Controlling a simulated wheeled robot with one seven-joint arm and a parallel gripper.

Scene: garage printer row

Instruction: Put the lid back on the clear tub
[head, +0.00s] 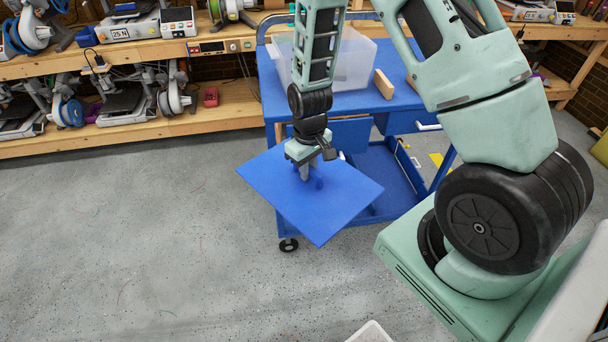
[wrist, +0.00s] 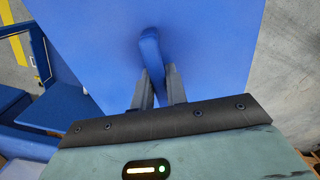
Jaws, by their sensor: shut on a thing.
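The blue lid (head: 285,195) is a flat square panel, held out in front of the blue cart and above the floor. My gripper (head: 306,172) is shut on the raised handle at the lid's middle. In the wrist view both fingers (wrist: 158,88) close on the blue handle (wrist: 150,50), and the lid (wrist: 215,40) spreads beyond them. The clear tub (head: 345,62) stands on the cart's top, behind my forearm, which hides part of it. The tub's top looks uncovered.
The blue cart (head: 400,88) has a lower shelf and casters. A wooden block (head: 383,84) stands on its top, right of the tub. Wooden shelves (head: 180,125) with printers and spools line the back wall.

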